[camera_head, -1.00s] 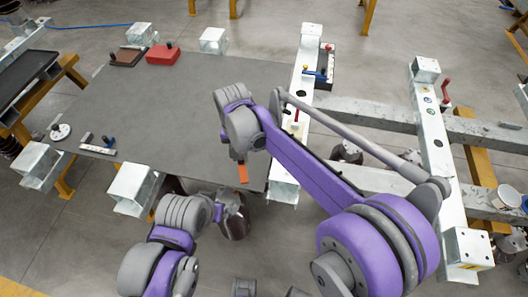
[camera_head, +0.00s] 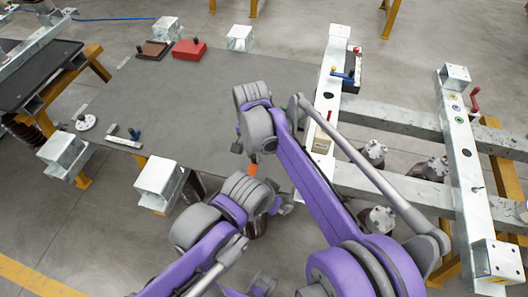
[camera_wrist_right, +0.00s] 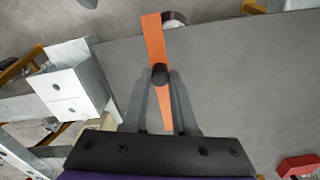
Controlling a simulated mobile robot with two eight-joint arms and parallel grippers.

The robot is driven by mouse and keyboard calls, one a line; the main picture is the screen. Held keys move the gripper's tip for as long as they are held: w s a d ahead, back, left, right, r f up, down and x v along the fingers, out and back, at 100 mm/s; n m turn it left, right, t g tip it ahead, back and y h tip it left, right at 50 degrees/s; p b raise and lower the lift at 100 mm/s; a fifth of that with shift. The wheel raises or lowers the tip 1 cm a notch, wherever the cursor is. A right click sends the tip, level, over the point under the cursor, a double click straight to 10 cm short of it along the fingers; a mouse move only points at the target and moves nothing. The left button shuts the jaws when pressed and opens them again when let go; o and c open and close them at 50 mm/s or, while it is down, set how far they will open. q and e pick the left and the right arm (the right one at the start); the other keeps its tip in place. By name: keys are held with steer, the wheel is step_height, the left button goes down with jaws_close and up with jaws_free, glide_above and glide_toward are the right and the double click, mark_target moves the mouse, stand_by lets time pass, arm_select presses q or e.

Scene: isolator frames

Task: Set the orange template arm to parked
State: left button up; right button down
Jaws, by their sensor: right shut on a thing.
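The orange template arm (camera_wrist_right: 154,42) is a flat orange strip with a dark round knob (camera_wrist_right: 160,74) on it. In the right wrist view it runs lengthwise over the edge of the grey plate. My right gripper (camera_wrist_right: 160,80) is shut on the knob, one finger on each side. In the head view only a small end of the orange template arm (camera_head: 253,169) shows below my right wrist, near the plate's front edge. The rest of it is hidden by my arm there. My left arm is at the lower middle; its gripper does not show.
The grey plate (camera_head: 190,105) is mostly clear. A red block (camera_head: 189,49) and a brown piece (camera_head: 153,50) lie at its back edge. A white disc (camera_head: 86,122) is at its left. Galvanised beams (camera_head: 395,118) stand to the right.

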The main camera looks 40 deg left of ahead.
mark_target(254, 156)
steer(key=shift+a, duration=0.1)
stand_by(0.3)
steer(key=c, duration=0.7)
jaws_free()
step_height(254, 156, up, 11)
steer(key=shift+p, duration=0.3)
